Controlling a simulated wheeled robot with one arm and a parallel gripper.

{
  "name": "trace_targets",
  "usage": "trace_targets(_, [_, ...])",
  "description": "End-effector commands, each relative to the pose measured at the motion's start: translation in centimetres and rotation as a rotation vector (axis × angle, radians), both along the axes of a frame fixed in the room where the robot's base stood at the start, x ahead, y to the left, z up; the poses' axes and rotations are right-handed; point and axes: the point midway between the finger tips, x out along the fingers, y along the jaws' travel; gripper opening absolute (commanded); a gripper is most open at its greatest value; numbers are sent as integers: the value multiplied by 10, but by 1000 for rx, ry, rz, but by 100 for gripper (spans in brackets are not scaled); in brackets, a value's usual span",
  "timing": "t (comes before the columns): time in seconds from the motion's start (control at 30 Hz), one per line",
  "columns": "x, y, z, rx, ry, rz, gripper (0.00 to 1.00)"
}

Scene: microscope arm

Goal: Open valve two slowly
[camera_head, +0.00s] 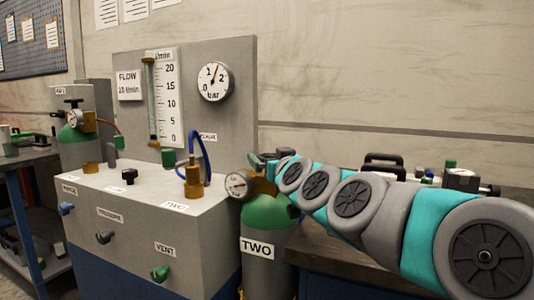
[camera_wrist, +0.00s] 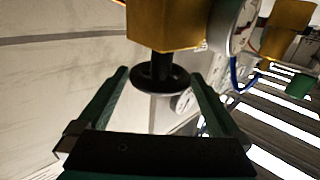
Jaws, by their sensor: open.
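The green-topped grey cylinder labelled TWO (camera_head: 262,246) stands at the right side of the grey console in the head view. A round gauge (camera_head: 237,185) sits at its top, beside a brass valve body mostly hidden by my arm. In the wrist view the brass body (camera_wrist: 165,25) carries a black round knob (camera_wrist: 160,76) on a short stem. My gripper (camera_wrist: 158,74) is open, with one green finger on each side of the knob. Whether either finger touches it I cannot tell. In the head view my gripper (camera_head: 262,162) is partly hidden at the cylinder's top.
The grey console (camera_head: 140,205) has several small knobs, a brass fitting (camera_head: 193,182) with a blue hose, a flow tube and a bar dial (camera_head: 214,82). Another green-topped cylinder (camera_head: 75,140) stands at the left. A dark bench with equipment lies behind my arm.

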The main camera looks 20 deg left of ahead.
Motion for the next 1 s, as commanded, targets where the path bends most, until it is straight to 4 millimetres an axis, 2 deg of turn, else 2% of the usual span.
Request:
trace_targets(0.1, [14,10,0,1,1,-1,100])
trace_targets(0.3, [27,20,0,-1,-1,0,100])
trace_targets(0.6, [29,21,0,-1,-1,0,100])
trace_targets(1.0, [29,21,0,-1,-1,0,55])
